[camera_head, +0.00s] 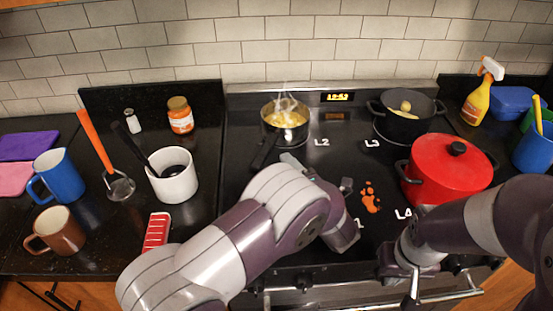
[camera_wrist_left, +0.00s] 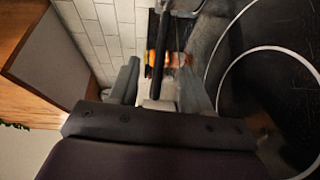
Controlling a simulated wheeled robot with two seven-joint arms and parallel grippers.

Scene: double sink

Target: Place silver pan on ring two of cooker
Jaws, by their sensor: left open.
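The silver pan (camera_head: 285,122) holds yellow steaming food and sits at the back left of the cooker (camera_head: 335,137), left of the L2 label. Its dark handle (camera_head: 264,156) points toward the front. My left gripper (camera_head: 288,162) is near the handle, partly hidden by my own arm. In the left wrist view its fingers (camera_wrist_left: 160,88) are apart, with the dark handle (camera_wrist_left: 157,58) between them; I cannot tell whether they touch it. My right gripper (camera_head: 413,287) hangs at the cooker's front edge; its jaw opening is unclear.
A red lidded pot (camera_head: 440,175) stands front right, and a black pot (camera_head: 398,122) back right. An orange stain (camera_head: 370,195) marks the cooker between labels. A white utensil mug (camera_head: 174,182), blue mug (camera_head: 60,177) and brown mug (camera_head: 57,231) stand on the left counter.

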